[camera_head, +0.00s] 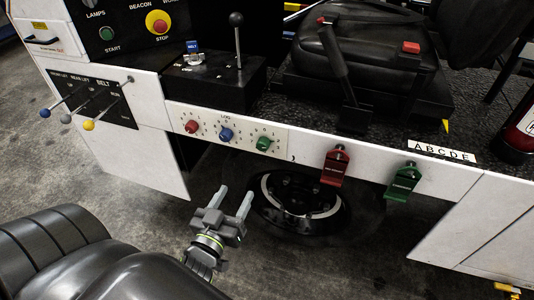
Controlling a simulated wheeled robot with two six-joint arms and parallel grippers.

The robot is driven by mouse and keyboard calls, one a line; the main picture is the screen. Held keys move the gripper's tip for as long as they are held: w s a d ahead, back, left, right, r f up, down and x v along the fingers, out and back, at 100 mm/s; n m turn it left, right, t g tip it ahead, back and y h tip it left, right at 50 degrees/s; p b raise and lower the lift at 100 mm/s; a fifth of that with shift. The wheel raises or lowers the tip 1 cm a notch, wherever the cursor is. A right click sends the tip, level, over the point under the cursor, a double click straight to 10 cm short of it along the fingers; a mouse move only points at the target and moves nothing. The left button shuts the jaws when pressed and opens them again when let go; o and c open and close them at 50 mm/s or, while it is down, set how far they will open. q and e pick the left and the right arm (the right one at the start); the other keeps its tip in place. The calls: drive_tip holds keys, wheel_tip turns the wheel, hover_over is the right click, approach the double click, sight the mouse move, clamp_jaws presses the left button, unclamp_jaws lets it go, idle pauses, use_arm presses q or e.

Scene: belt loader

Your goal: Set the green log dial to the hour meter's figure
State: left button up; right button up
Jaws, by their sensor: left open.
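The green log dial (264,143) is the rightmost of three dials on a pale panel (246,133) on the white side of the loader. A red dial (192,126) and a blue dial (226,134) sit to its left. Small figures ring the dials, too small to read. I cannot make out an hour meter in this view. My left gripper (234,199) is open and empty, below the dial panel and apart from it, its fingers pointing up. My right gripper is not in view.
Red (333,167) and green (402,181) handles stick out right of the dials. Three levers with blue, grey and yellow knobs (89,125) stand at left. A black wheel (300,195) is behind my gripper. A black lever (237,40) rises above the panel.

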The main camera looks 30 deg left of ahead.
sight(261, 147)
use_arm(q)
drive_tip(key=x, duration=1.6)
drive_tip(key=shift+w+a, duration=0.1)
drive_tip(key=shift+w, duration=0.4)
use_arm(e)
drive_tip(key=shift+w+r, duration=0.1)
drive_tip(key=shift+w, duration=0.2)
use_arm(q)
drive_tip(key=shift+f, duration=0.1)
drive_tip(key=c, duration=1)
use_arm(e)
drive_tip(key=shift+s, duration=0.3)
use_arm(q)
drive_tip(key=shift+m, duration=0.3)
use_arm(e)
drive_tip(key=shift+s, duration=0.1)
